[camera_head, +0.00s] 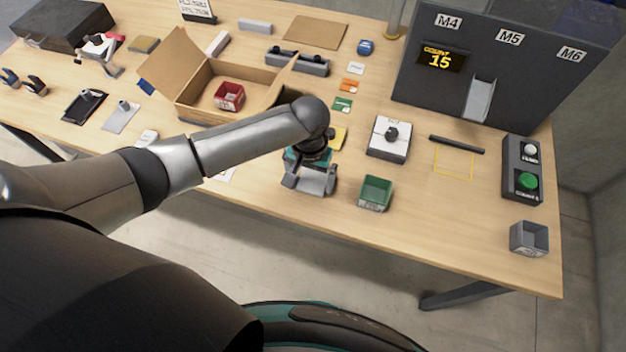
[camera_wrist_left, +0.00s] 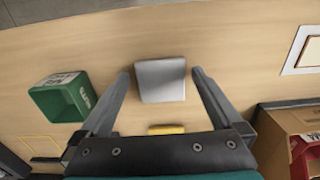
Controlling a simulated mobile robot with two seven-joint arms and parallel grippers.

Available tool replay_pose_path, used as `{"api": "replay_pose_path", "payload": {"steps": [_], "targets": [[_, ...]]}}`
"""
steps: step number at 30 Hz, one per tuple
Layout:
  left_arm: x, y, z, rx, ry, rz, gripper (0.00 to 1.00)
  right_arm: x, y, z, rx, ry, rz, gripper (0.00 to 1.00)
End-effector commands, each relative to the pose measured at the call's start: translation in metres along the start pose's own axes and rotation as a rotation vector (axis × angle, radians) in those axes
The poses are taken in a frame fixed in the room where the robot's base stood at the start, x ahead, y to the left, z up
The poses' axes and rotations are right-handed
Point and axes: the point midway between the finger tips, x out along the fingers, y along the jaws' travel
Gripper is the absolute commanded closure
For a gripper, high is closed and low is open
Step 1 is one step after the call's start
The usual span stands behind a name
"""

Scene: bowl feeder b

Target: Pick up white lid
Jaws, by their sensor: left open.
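A pale grey-white square piece (camera_wrist_left: 160,79), seemingly the white lid, lies flat on the table near its front edge in the left wrist view. My left gripper (camera_wrist_left: 160,74) is open, with one finger on each side of the piece and gaps showing between. In the head view my left gripper (camera_head: 309,182) points down at the table's front edge and largely hides what is under it. My right gripper is not in view.
A green bin (camera_head: 375,193) stands right of the gripper; it also shows in the left wrist view (camera_wrist_left: 62,98). An open cardboard box (camera_head: 196,85) with a red bin (camera_head: 229,96) is at left.

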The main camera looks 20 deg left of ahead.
Motion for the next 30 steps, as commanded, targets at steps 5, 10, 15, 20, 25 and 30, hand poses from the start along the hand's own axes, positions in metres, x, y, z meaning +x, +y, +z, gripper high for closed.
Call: {"api": "replay_pose_path", "payload": {"steps": [5,10,15,20,25,30], "targets": [[0.021,-0.001,0.000,-0.001,0.000,-0.002,0.00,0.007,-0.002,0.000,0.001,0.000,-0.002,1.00],[0.022,0.000,0.000,0.000,0.002,0.000,0.00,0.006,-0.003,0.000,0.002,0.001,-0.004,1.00],[0.022,0.000,0.000,0.000,0.001,0.000,0.09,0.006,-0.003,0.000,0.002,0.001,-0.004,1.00],[0.022,0.000,0.000,0.000,0.001,0.000,0.27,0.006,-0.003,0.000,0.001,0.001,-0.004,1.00],[0.022,0.000,0.000,0.000,0.001,0.000,0.46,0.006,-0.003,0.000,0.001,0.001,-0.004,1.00],[0.022,-0.001,0.000,0.000,0.001,-0.001,0.65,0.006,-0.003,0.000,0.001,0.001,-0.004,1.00]]}}
